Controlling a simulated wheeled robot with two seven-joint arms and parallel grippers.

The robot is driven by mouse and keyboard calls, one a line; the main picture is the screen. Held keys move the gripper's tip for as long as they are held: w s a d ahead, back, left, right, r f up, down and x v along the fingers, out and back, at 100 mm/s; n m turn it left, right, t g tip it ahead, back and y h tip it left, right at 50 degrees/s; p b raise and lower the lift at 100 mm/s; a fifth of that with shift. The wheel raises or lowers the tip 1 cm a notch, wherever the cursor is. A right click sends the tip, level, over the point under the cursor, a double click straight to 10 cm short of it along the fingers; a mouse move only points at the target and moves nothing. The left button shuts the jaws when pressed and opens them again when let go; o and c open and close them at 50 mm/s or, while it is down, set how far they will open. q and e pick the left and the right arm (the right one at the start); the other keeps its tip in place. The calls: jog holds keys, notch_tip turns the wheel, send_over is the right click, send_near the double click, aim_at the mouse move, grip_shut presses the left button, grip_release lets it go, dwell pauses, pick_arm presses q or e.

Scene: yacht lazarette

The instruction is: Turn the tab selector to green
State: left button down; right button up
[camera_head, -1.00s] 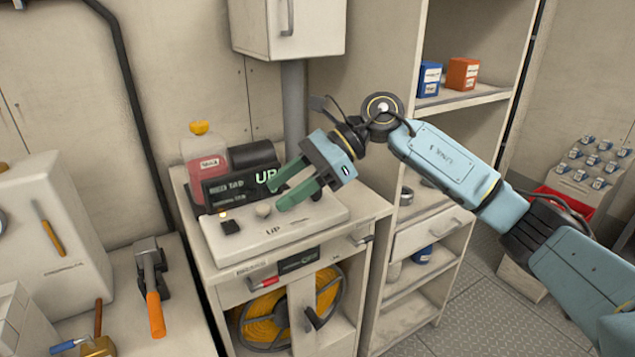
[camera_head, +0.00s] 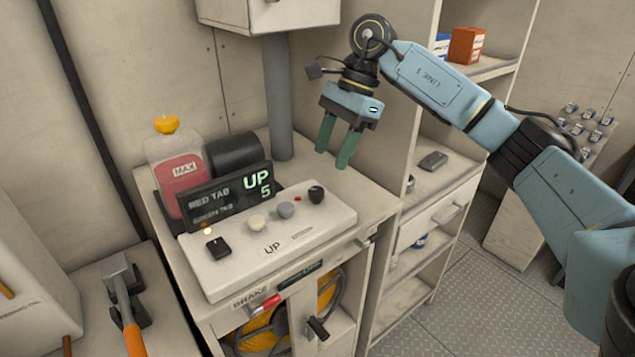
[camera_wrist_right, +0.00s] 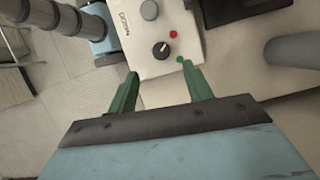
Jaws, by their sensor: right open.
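The black round knob (camera_head: 316,194), which looks like the tab selector, sits at the right end of the light control panel (camera_head: 330,216). In the right wrist view the knob (camera_wrist_right: 161,50) has a white pointer line that points toward a red dot (camera_wrist_right: 173,34). A small green dot (camera_wrist_right: 181,59) shows by one fingertip. My right gripper (camera_head: 333,158) is open and empty, fingers down, above and behind the knob; in the right wrist view its fingertips (camera_wrist_right: 159,70) are apart just short of the knob. My left gripper is out of view.
A dark display (camera_head: 226,197) reads UP 5, with RED TAB and GREEN TAB lines. A pale knob (camera_head: 256,222), a grey knob (camera_head: 286,210) and a black switch (camera_head: 217,247) share the panel. A grey post (camera_head: 277,100) and a MAX bottle (camera_head: 178,165) stand behind.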

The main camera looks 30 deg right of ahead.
aim_at(317, 190)
jog(key=x, duration=0.4)
jog(key=shift+x, duration=1.25)
jog(key=shift+w+a+f, duration=0.1)
jog(key=shift+a+f, duration=0.2)
jog(key=shift+f, duration=0.35)
jog(key=shift+c, duration=0.2)
jog(key=c, duration=0.9)
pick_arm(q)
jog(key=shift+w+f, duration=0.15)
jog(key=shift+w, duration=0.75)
